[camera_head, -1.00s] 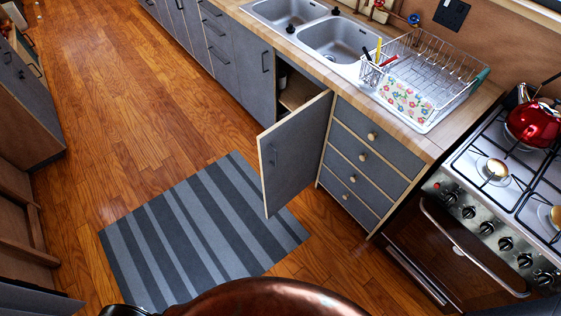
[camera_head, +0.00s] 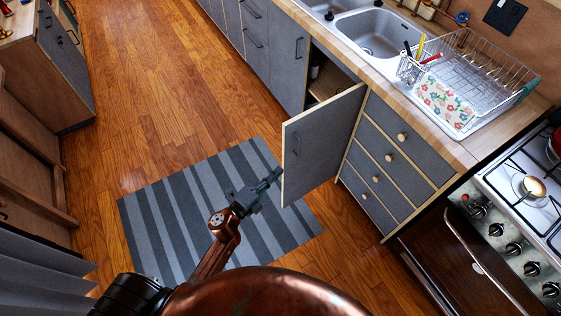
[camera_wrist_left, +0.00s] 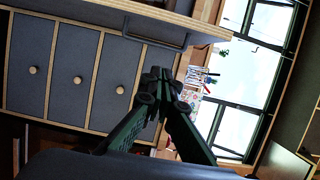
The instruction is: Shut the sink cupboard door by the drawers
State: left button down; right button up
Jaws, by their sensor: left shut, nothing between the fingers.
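The sink cupboard door (camera_head: 322,146) stands open, swung out from the grey counter beside the drawers (camera_head: 388,165). It is a grey panel with pale wood edges and a dark handle (camera_head: 296,143) on its outer face. The dark cupboard opening (camera_head: 327,78) shows behind it. My left gripper (camera_head: 276,174) is shut and empty, above the striped mat, close to the door's free edge at its lower left. Whether it touches the door I cannot tell. In the left wrist view the shut fingers (camera_wrist_left: 160,75) point toward the door's edge (camera_wrist_left: 180,18) and handle. My right gripper is not in view.
A striped mat (camera_head: 170,225) lies on the wooden floor. The stove (camera_head: 505,215) stands right of the drawers. A dish rack (camera_head: 485,75) and sink (camera_head: 380,35) are on the counter. Another cabinet (camera_head: 60,60) is at left. The floor between is clear.

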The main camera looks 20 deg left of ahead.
aim_at(286, 149)
pick_arm(q)
jog(key=shift+w+a+f+b, duration=0.1)
jog(key=shift+w+b, duration=0.35)
jog(key=shift+w, duration=2.3)
jog(key=shift+w+a+b, duration=0.1)
jog(key=shift+w+b, duration=0.3)
jog(key=shift+w, duration=2.3)
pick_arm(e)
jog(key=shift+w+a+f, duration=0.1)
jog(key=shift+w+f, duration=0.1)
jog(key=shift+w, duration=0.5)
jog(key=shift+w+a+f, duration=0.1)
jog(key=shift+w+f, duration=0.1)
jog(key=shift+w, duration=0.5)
pick_arm(q)
jog(key=shift+w, duration=0.1)
